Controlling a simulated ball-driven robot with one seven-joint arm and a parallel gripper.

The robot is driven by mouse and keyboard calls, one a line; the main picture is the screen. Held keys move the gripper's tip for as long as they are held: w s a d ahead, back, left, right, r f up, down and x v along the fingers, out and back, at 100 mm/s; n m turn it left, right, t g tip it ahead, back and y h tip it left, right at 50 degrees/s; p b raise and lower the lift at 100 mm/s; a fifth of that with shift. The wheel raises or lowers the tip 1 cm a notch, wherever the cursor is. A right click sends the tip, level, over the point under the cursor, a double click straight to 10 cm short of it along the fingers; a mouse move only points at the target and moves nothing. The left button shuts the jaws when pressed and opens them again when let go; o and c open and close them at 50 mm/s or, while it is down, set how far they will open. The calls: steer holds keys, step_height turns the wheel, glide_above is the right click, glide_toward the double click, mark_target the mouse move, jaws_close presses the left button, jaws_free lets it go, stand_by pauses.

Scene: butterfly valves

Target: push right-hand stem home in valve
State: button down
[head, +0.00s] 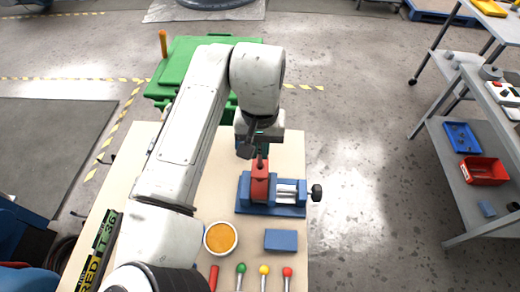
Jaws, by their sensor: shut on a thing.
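A red valve body (260,183) stands clamped in a blue vise (270,210) on the light worktable. My gripper (250,147) is directly above the valve, with its dark fingers just over the valve's top. It is shut on a thin dark piece that looks like the stem (260,160), close to or at the top of the valve. The view is too small and partly blocked by my fingers to tell how deep the stem sits or whether it is straight. No second stem can be made out.
The vise's black knob (316,193) sticks out past the table's right edge. A bowl of orange stuff (221,237), a blue block (281,240) and green (241,268), yellow (264,269) and red (287,271) knobbed pieces lie in front. A green bin (185,62) stands behind the table.

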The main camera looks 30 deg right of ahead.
mark_target(260, 162)
steer(key=shift+f+b, duration=1)
steer(key=shift+f, duration=1.6)
stand_by(3.0)
